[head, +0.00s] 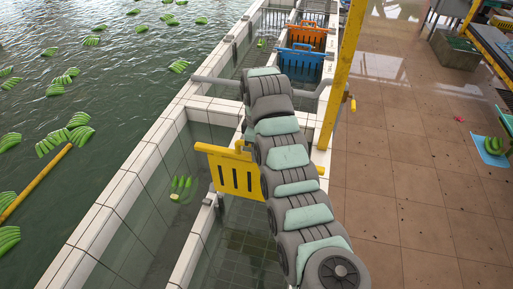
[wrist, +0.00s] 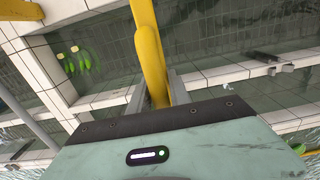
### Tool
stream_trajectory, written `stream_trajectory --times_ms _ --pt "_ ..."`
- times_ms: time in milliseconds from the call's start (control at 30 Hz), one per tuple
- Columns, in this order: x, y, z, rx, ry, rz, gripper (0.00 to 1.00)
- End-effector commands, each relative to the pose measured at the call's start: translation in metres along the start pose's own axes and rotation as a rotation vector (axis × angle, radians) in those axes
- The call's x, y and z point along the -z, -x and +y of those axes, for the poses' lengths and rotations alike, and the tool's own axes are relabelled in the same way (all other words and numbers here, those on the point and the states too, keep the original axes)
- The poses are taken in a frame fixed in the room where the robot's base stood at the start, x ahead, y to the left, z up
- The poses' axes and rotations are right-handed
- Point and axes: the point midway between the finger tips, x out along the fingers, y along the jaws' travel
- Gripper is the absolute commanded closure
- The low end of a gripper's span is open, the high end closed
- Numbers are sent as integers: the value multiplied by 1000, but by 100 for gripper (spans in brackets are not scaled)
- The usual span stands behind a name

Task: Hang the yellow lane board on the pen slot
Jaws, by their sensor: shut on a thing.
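The yellow lane board (head: 236,174) is a slatted panel with a top bar, held upright over the tiled pens to the left of my arm in the head view. Its right part is hidden behind my arm. In the wrist view my gripper (wrist: 160,88) is shut on its yellow bar (wrist: 150,50). The gripper is hidden in the head view. Grey bracket-like fittings (wrist: 272,66) on a white wall edge show in the wrist view, apart from the yellow bar. I cannot tell whether they are the pen slot.
An orange board (head: 306,37) and a blue board (head: 300,64) hang across pens farther back. Green bananas (head: 181,185) float in the pen left of the board. A yellow post (head: 342,75) stands right of my arm. Tiled floor (head: 400,180) lies to the right, open water to the left.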

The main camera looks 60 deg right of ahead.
Motion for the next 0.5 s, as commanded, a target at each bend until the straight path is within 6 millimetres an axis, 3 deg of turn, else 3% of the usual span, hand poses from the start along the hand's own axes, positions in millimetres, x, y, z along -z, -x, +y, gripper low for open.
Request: stream_trajectory --times_ms 500 --pt "1 -37 0 -2 2 1 100"
